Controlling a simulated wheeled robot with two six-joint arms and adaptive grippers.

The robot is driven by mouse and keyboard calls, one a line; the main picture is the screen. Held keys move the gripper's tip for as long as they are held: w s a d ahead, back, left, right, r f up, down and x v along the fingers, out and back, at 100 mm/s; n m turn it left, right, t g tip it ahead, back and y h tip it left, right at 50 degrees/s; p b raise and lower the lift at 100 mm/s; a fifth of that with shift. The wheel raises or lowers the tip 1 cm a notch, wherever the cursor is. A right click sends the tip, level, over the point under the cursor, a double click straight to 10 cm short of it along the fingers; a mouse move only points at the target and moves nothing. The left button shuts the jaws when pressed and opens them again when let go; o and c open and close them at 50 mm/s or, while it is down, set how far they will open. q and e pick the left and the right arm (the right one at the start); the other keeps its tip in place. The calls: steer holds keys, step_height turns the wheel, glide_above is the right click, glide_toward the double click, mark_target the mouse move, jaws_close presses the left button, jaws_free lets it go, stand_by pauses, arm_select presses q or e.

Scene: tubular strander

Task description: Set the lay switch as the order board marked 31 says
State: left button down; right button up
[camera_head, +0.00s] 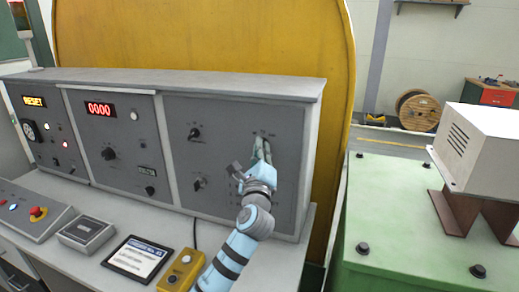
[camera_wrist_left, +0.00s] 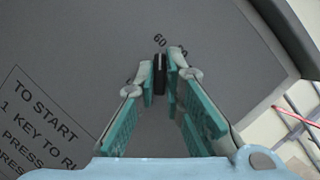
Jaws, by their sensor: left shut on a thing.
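My left gripper (camera_head: 262,150) is at the upper right of the right-hand grey panel (camera_head: 225,155). In the left wrist view, its green-padded fingers (camera_wrist_left: 160,78) are shut on a black knob (camera_wrist_left: 160,72). The number 60 shows just beyond the knob; other scale marks are partly hidden by the fingers. I cannot read a label naming this knob. The head view hides it behind the fingers. A tablet-like board (camera_head: 140,258) with lines of text lies on the desk; its text is too small to read. My right gripper is not in view.
Two other knobs sit on the same panel, one upper left (camera_head: 195,133) and one lower left (camera_head: 199,183). A yellow button box (camera_head: 181,271) stands beside my left arm. Start-up text (camera_wrist_left: 45,120) is printed near the gripper. A green machine block (camera_head: 420,225) is at right.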

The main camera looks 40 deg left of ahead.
arm_select(q)
steer(key=shift+r, duration=0.3)
steer(key=c, duration=1.9)
jaws_free()
steer(key=shift+o, duration=1)
steer(key=shift+w+f, duration=0.1)
steer(key=v, duration=1.1)
steer(key=shift+s+d+f, duration=0.15)
steer(key=shift+s+f, duration=0.1)
steer(key=shift+f, duration=0.1)
